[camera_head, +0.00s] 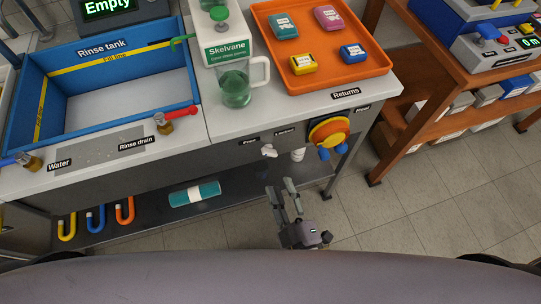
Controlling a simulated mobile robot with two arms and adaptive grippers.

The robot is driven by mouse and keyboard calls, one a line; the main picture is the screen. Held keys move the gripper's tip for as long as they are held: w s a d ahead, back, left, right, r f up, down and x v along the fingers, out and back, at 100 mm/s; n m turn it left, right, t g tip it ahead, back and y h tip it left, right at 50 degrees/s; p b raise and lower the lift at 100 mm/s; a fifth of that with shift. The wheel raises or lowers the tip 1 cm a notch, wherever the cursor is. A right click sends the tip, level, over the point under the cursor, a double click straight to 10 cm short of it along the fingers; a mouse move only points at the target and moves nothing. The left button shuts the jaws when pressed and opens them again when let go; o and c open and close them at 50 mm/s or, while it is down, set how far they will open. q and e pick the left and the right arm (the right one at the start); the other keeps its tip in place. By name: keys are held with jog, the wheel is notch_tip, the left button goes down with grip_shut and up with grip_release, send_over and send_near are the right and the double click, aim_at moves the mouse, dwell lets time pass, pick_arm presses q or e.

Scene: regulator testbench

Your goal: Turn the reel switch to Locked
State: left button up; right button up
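A label reading "Reel" (363,107) is on the front face of the bench, at its right end. Left of it, a round yellow and orange reel (330,129) with blue parts below hangs on that front face. I cannot tell its switch or the switch's position. My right gripper (281,187) is below and left of the reel, apart from it, in front of the bench. Its two fingers point up toward the bench with a gap between them; it is open and empty. My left gripper is not in view.
An orange returns tray (376,68) is on the bench above. A wooden shelf unit (430,112) stands at the right; a box on it displays "0 m". The floor between is clear.

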aim_at(270, 156)
jog(key=x, duration=0.9)
jog(key=shift+w+a+f, duration=0.1)
jog(key=shift+w, duration=0.2)
jog(key=shift+c, duration=0.2)
grip_shut()
